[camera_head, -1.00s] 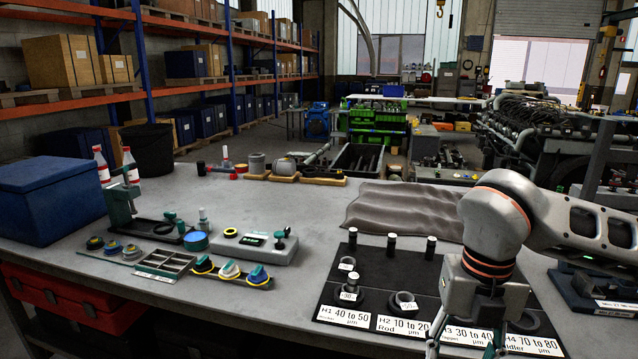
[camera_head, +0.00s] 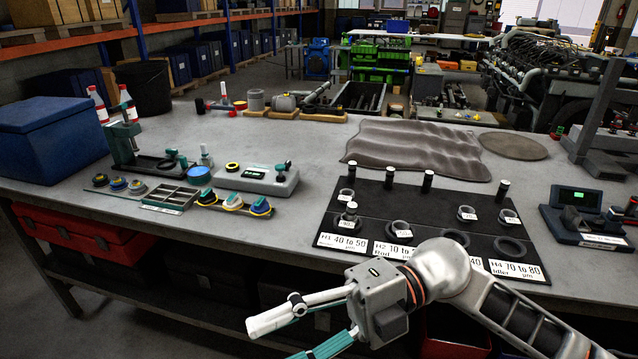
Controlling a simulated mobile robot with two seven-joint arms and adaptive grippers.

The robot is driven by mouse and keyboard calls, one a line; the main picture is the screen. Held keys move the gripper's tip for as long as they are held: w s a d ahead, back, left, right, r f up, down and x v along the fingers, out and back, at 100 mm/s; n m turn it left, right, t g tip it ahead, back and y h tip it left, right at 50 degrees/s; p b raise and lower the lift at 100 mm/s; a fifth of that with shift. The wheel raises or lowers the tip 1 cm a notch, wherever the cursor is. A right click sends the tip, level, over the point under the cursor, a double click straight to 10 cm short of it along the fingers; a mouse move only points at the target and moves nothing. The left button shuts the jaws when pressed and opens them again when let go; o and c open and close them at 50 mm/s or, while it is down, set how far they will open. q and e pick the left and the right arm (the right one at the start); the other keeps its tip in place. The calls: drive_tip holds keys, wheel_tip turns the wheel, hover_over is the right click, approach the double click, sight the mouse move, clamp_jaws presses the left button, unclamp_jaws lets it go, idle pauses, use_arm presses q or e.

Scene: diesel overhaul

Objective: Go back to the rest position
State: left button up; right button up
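My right arm comes in from the lower right. My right gripper (camera_head: 272,342) hangs in front of the table's front edge, pointing left. Its two fingers, one pale and one teal, stand apart with nothing seen between them; the tip of the lower finger is close to the bottom border of the picture. My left gripper is not in view.
The grey table (camera_head: 285,228) holds a black labelled mat (camera_head: 375,210) with rings and black pins, partly hidden by my arm. A display device (camera_head: 582,217) stands at right, a parts tray (camera_head: 172,199) and blue box (camera_head: 48,140) at left. Free floor shows at lower left.

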drive_tip(key=w+d+r+m+t+y, duration=0.2)
drive_tip(key=w+m+t+y, duration=0.5)
drive_tip(key=w+m+t, duration=0.45)
drive_tip(key=w+d+f+m+t+h, duration=0.6)
drive_tip(key=d+f+m+t+h, duration=0.25)
drive_tip(key=f+m+t, duration=0.45)
drive_tip(key=s+d+f+m+g+h, duration=0.1)
drive_tip(key=d+f+m+h, duration=0.25)
drive_tip(key=f, duration=0.35)
drive_tip(key=s+d+f+m+g+h, duration=0.1)
drive_tip(key=s+d+f+m+h, duration=0.2)
drive_tip(key=f, duration=0.4)
drive_tip(key=s+d+f+m+g+h, duration=0.1)
drive_tip(key=s+d+f, duration=0.3)
drive_tip(key=f, duration=0.4)
drive_tip(key=s+d+f+m+g+h, duration=0.1)
drive_tip(key=s+d+f+g+h, duration=0.2)
drive_tip(key=s+f, duration=0.3)
drive_tip(key=shift+s+d+f+m+g+h, duration=0.2)
drive_tip(key=shift+d+f+m+g+h, duration=0.25)
drive_tip(key=shift+f, duration=0.45)
